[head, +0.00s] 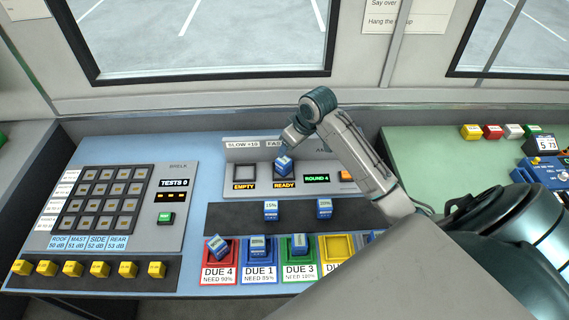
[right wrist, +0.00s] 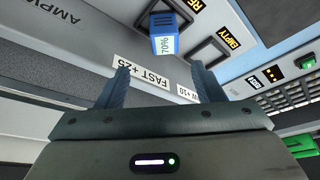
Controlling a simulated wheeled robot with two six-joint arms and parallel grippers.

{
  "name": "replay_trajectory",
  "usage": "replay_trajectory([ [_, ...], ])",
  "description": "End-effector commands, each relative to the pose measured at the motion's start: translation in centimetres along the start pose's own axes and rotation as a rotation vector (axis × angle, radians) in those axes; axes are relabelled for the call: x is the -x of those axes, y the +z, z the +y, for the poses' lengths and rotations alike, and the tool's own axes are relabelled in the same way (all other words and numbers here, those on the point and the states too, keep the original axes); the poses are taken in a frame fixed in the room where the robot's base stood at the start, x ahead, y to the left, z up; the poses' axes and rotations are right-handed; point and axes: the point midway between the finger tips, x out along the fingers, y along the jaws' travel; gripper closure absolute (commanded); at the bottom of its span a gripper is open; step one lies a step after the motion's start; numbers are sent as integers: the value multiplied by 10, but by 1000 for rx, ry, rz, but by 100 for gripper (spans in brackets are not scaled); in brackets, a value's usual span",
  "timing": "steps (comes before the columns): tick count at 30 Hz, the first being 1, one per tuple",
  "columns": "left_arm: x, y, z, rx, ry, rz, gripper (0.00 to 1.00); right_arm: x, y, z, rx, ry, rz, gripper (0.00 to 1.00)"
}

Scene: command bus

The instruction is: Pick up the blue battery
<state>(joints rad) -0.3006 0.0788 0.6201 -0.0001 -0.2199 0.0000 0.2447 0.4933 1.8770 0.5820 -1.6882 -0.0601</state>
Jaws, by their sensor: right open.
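A blue battery (head: 284,164) sits at the charger bay marked READY on the back panel. In the right wrist view this battery (right wrist: 165,36) shows a white label that seems to read 70%. My right gripper (right wrist: 161,72) is open and empty, its two fingers apart, with the battery beyond the fingertips and not between them. In the head view the right gripper (head: 291,139) is just above and behind the battery, its fingers partly hidden by the wrist. My left gripper is not in view.
More blue batteries stand on the dark strip (head: 297,215), one labelled 15% (head: 271,210). Others sit in the red (head: 206,248), blue and green DUE trays; a yellow tray (head: 339,246) looks empty. The EMPTY bay (head: 244,171) is bare. A button grid (head: 103,198) is left.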

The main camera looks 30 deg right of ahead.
Motion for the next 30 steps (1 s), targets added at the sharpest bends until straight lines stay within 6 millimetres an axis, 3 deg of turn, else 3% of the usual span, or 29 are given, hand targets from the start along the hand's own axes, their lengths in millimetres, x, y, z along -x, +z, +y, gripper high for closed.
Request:
replay_trajectory([
  [6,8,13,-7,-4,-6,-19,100,-33,0,-2,-2,-3,-2,38],
  [13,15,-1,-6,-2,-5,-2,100,-50,3,-4,-1,-2,-4,38],
  [21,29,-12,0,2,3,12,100,-88,9,-7,0,-1,-3,38],
  [30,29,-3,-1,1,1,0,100,-94,10,-7,1,1,-1,38],
])
